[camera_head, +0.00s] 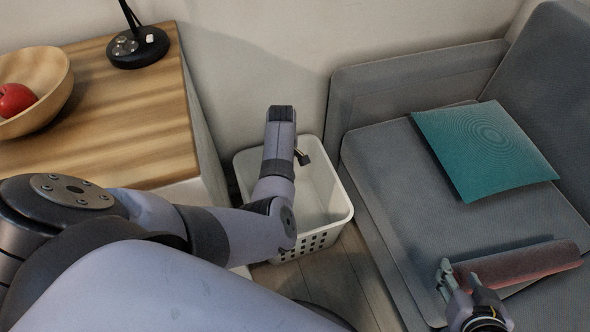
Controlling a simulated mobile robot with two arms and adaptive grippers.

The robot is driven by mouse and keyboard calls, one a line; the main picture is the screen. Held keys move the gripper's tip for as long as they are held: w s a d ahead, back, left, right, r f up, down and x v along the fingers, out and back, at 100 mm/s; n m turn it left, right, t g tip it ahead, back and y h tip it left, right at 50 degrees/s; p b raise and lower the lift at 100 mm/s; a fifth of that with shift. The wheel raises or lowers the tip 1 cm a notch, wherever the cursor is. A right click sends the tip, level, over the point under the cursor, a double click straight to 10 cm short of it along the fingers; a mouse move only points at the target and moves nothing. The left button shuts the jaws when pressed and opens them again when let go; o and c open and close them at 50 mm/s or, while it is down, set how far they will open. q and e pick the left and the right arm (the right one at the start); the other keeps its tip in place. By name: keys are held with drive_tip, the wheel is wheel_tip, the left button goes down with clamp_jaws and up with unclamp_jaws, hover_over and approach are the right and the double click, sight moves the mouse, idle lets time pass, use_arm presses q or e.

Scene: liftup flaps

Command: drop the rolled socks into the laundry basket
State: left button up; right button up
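The white laundry basket (335,212) stands on the floor between the wooden-topped cabinet and the sofa, with holes in its side. My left arm reaches over it. A small dark part at its far end, likely of my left gripper (303,157), shows over the basket; the rest is hidden behind the arm. My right gripper (460,274) is at the bottom right with its fingers apart, beside the left end of a reddish-brown roll (530,262) on the sofa. I cannot tell whether they touch. I see no clear pair of rolled socks; the basket's inside is partly hidden.
The grey sofa (385,165) fills the right side, with a teal cushion (485,150) on it. At the left, the wooden cabinet top (130,110) holds a wooden bowl (52,85) with a red apple (14,99) and a black lamp base (138,48). Bare floor shows before the basket.

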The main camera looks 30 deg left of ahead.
use_arm(q)
drive_tip(key=shift+f+b, duration=0.65)
drive_tip(key=shift+f, duration=0.05)
drive_tip(key=shift+f+b, duration=0.75)
drive_tip(key=shift+b, duration=0.1)
use_arm(e)
drive_tip(key=w+a+r+t+y, duration=0.25)
drive_tip(key=w+r+t, duration=0.5)
drive_tip(key=r, duration=0.45)
use_arm(q)
drive_tip(key=shift+f+b, duration=0.7)
drive_tip(key=shift+b, duration=0.05)
drive_tip(key=shift+f+b, duration=0.55)
drive_tip(key=shift+b, duration=0.1)
drive_tip(key=shift+f, duration=0.1)
use_arm(e)
drive_tip(key=s+r+t+y, duration=0.1)
drive_tip(key=s+r+t, duration=0.2)
drive_tip(key=r, duration=0.3)
drive_tip(key=s+a+r+t+y, duration=0.1)
drive_tip(key=s+r+t+y, duration=0.1)
drive_tip(key=r+t, duration=0.4)
drive_tip(key=shift+s+a+r+n, duration=0.2)
drive_tip(key=shift+s+n, duration=0.1)
drive_tip(key=shift+s, duration=0.15)
use_arm(q)
drive_tip(key=o, duration=1.2)
